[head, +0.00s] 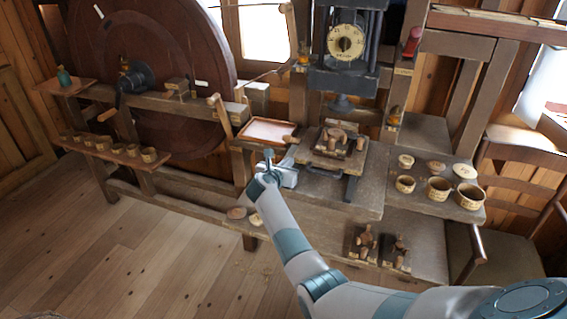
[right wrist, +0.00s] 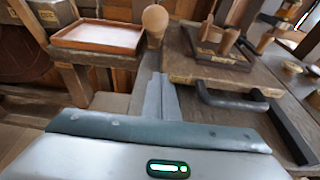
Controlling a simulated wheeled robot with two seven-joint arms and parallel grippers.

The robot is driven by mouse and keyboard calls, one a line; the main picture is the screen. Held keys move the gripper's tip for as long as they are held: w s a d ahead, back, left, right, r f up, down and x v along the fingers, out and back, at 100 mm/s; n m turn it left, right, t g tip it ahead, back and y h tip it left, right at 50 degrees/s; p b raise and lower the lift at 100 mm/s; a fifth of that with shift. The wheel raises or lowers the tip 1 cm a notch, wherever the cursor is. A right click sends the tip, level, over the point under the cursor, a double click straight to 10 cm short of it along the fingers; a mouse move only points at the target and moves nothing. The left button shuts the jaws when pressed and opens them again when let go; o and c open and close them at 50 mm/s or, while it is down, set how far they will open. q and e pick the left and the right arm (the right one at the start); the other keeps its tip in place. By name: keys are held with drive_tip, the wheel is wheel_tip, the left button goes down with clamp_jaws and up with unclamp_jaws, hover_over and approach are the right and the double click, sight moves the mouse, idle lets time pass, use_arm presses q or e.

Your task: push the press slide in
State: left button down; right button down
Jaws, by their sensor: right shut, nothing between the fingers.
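The press (head: 345,80) is a dark frame with a round dial. Its slide (head: 312,158) is a wooden board under the press head, with a dark bar handle (right wrist: 232,100) on its front edge. A dark fixture with wooden pieces (head: 334,141) stands on the slide. My right gripper (head: 270,158) is just left of the slide; in the right wrist view its fingers (right wrist: 162,92) are together and empty, left of the handle and apart from it. The slide's far end is hidden by the fixture. My left gripper is not in view.
A shallow tray (head: 268,131) and a round wooden knob (right wrist: 155,19) lie just beyond my right gripper. Bowls (head: 438,188) stand on the bench at right. Two more fixtures (head: 363,241) sit on the lower shelf. A large wheel (head: 185,60) fills the left back.

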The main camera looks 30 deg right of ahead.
sight(295, 153)
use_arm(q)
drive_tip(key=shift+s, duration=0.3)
use_arm(e)
drive_tip(key=shift+s, duration=0.1)
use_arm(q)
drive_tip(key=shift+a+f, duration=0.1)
use_arm(e)
drive_tip(key=shift+d, duration=0.1)
